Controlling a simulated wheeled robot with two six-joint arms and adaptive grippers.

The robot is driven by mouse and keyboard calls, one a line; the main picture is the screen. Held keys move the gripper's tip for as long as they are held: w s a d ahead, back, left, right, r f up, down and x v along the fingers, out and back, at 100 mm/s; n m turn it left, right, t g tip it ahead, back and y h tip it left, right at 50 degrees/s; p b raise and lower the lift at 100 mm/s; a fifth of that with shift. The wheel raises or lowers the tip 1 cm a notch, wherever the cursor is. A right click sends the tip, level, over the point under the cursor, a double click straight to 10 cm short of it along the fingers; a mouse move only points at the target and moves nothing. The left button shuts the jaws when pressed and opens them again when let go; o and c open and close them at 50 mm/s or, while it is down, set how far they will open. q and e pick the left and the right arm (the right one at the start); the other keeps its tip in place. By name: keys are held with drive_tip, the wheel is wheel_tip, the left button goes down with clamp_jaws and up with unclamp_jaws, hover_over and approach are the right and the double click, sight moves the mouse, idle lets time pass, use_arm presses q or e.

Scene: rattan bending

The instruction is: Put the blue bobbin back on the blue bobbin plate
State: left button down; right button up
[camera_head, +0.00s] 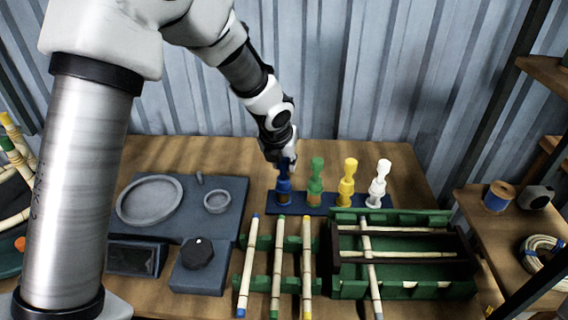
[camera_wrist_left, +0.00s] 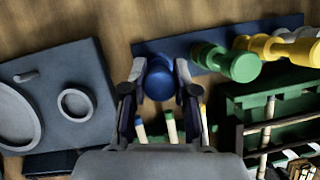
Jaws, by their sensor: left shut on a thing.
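The blue bobbin (camera_head: 283,190) is upright at the left end of the dark blue bobbin plate (camera_head: 330,210). I cannot tell whether its base touches the plate. My left gripper (camera_head: 284,165) comes down from above and is shut on the bobbin's upper part, which it partly hides. In the left wrist view the bobbin's round blue top (camera_wrist_left: 160,78) shows between the two fingers, over the near edge of the plate (camera_wrist_left: 185,44). My right gripper is out of view.
Green (camera_head: 316,180), yellow (camera_head: 347,182) and white (camera_head: 379,183) bobbins stand in a row to the right. A green rack with rattan sticks (camera_head: 278,262) and a green crate (camera_head: 400,288) lie in front. A grey tray (camera_head: 232,190) is at left.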

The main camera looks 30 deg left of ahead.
use_arm(q)
drive_tip(key=shift+f, duration=0.1)
drive_tip(key=c, duration=0.9)
unclamp_jaws()
drive_tip(key=shift+r, duration=0.3)
drive_tip(key=a+p+v, duration=0.1)
drive_tip(key=p+v, duration=0.2)
drive_tip(key=v, duration=0.8)
drive_tip(key=shift+s+d+r, duration=0.2)
drive_tip(key=shift+s+d, duration=0.05)
drive_tip(key=shift+d, duration=0.25)
